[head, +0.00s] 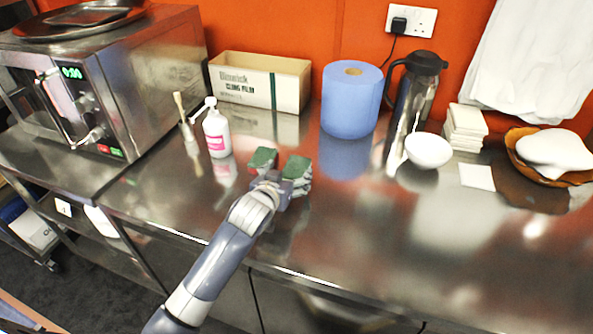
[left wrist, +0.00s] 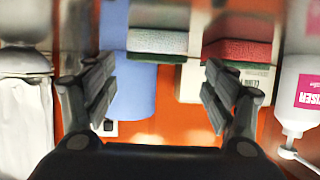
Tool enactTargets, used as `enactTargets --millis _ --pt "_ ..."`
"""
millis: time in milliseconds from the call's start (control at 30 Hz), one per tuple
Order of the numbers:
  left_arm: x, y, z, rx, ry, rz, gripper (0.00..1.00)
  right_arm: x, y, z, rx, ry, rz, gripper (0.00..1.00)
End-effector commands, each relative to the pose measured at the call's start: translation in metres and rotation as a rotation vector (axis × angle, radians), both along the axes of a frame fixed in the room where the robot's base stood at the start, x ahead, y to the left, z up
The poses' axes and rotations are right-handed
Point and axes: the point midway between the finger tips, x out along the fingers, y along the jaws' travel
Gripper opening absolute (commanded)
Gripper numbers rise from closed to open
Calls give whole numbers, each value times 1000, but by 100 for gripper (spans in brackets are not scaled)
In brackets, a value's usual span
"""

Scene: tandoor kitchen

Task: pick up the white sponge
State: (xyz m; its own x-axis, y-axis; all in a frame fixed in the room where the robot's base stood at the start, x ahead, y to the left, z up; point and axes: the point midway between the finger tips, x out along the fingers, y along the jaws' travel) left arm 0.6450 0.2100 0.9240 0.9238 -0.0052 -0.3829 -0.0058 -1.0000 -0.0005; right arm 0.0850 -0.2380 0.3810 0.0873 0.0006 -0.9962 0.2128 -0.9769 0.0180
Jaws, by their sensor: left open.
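Two sponges with dark green scouring tops lie side by side on the steel counter. The white sponge (head: 297,168) is the right one in the head view, and the red sponge (head: 263,157) is on its left. In the left wrist view, which looks upside down, the pale sponge (left wrist: 158,42) shows between the fingers, and the red sponge (left wrist: 238,52) is beyond the right finger. My left gripper (head: 281,183) is open and empty, close in front of the sponges, and partly hides them. I cannot tell whether it touches them. My right gripper is not in view.
A white bottle with a pink label (head: 216,130) stands left of the sponges. A cling film box (head: 262,85) and a blue paper roll (head: 350,103) stand behind. A white bowl (head: 428,151) and a flask (head: 414,90) are to the right. The counter's front right (head: 420,250) is clear.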

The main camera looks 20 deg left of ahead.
Motion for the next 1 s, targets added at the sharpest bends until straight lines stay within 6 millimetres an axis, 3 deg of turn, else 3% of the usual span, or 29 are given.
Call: enactTargets --millis 500,833,1000 --pt "47 -5 -16 1 1 0 78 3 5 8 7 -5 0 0" --pt "51 -5 -19 0 1 -1 78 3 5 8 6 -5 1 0" --pt "51 -5 -19 0 1 -1 54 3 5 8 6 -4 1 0"
